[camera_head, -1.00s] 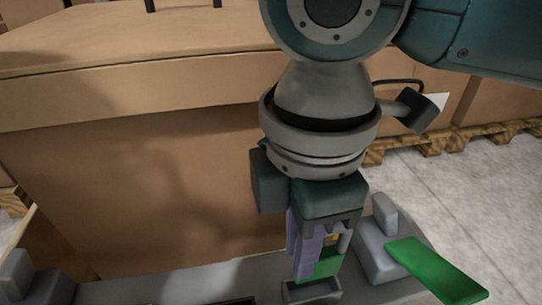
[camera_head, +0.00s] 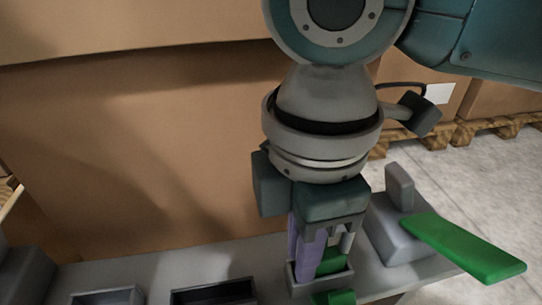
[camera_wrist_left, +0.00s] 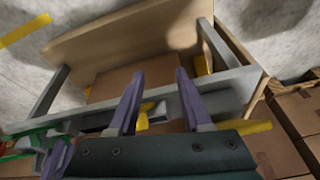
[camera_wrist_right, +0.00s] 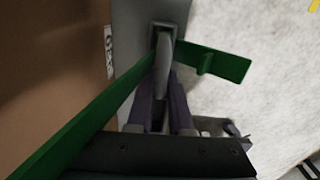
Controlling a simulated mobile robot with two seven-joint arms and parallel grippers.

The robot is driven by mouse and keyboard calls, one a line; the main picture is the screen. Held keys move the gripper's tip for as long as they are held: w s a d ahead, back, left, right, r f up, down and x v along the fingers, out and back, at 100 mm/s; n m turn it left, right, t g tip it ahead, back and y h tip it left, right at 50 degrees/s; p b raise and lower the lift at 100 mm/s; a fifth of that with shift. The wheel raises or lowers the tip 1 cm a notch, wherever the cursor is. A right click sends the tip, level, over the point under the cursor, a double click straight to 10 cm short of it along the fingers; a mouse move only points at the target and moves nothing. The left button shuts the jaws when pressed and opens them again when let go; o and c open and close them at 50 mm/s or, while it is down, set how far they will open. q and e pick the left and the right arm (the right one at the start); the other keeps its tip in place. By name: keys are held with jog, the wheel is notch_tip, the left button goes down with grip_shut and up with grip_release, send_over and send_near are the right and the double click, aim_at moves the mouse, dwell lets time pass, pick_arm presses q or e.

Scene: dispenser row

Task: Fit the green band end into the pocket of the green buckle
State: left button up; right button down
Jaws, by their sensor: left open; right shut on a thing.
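My right gripper (camera_head: 318,268) points down, its purple fingers shut on a green piece (camera_head: 331,261), probably the band end. Fingertips and green piece reach down to a small grey open-topped holder (camera_head: 296,284); its rim hides the lower part, so I cannot tell whether the piece is seated. More green (camera_head: 333,298) shows just in front of it. In the right wrist view, a long green strip (camera_wrist_right: 85,130) runs from lower left to the fingers (camera_wrist_right: 163,112), and a green piece with a tab (camera_wrist_right: 222,64) lies right. My left gripper (camera_wrist_left: 157,82) is open and empty.
A grey block with a post (camera_head: 399,188) carries a sloping green strip (camera_head: 465,250) right of my right gripper. Grey trays (camera_head: 213,292) lie left along the grey bench (camera_head: 185,268). A large cardboard box (camera_head: 130,150) stands behind. Open floor (camera_head: 460,180) lies right.

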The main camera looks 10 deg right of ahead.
jog(key=shift+w, duration=0.15)
jog(key=c, duration=1.2)
grip_release()
jog(key=shift+c, duration=0.2)
jog(key=o, duration=0.5)
jog(key=shift+r, duration=0.1)
notch_tip(320, 180, up, 9)
jog(key=p, duration=1.2)
jog(key=shift+r, duration=0.15)
jog(key=shift+r+p, duration=0.35)
jog(key=shift+p, duration=0.25)
jog(key=shift+f, duration=0.1)
